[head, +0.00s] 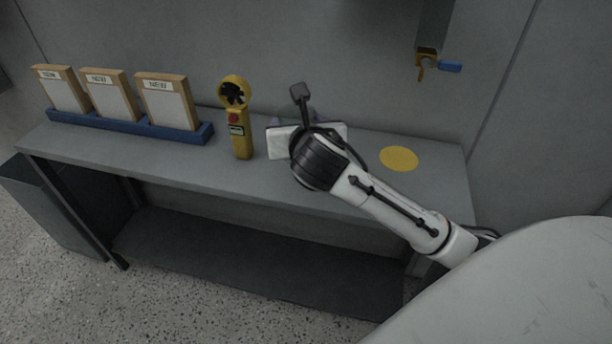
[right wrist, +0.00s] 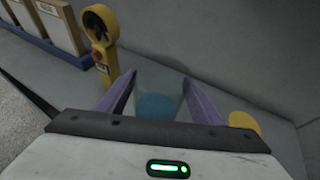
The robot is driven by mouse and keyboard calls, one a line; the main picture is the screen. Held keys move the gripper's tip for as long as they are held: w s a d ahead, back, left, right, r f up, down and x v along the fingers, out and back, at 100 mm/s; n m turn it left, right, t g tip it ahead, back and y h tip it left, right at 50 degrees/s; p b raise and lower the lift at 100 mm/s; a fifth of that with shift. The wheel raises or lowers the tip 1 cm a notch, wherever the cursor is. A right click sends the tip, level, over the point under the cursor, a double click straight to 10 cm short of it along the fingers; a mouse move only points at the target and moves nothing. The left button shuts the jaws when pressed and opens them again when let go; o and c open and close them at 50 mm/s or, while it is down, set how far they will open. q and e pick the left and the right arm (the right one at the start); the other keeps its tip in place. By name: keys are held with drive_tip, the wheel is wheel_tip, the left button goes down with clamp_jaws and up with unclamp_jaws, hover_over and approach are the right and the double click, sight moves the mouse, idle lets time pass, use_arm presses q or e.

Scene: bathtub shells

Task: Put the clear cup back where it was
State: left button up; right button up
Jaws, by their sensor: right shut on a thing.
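The clear cup (right wrist: 157,100) shows in the right wrist view between the two purple fingers of my right gripper (right wrist: 160,98). It is see-through, with a blue area low inside it. My right gripper is shut on the cup. In the head view my right gripper (head: 308,122) is over the back part of the grey bench (head: 210,172), and its body and wrist hide the cup. I cannot tell whether the cup touches the bench. A flat yellow disc (head: 399,158) lies on the bench to the right of the gripper; it also shows in the right wrist view (right wrist: 244,121). My left gripper is not in view.
A yellow handheld meter (head: 238,118) with a round fan head stands upright just left of my gripper. A blue rack (head: 128,124) holding three boards labelled NEW is at the bench's left. A wall fixture with a blue handle (head: 450,67) hangs above right. The bench around the disc is clear.

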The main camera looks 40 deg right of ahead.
drive_tip(key=w+d, duration=0.1)
drive_tip(key=d, duration=0.1)
drive_tip(key=shift+w+d, duration=0.3)
drive_tip(key=shift+w, duration=0.05)
wheel_tip(320, 180, down, 5)
drive_tip(key=shift+d+f+b, duration=0.1)
drive_tip(key=shift+b, duration=0.6)
wheel_tip(320, 180, down, 4)
drive_tip(key=shift+f+b, duration=0.1)
drive_tip(key=shift+b, duration=0.3)
drive_tip(key=o, duration=1.1)
drive_tip(key=shift+s+a+r, duration=0.2)
drive_tip(key=shift+s+r, duration=0.1)
drive_tip(key=p+v, duration=0.1)
drive_tip(key=v, duration=1)
drive_tip(key=shift+a+r, duration=0.1)
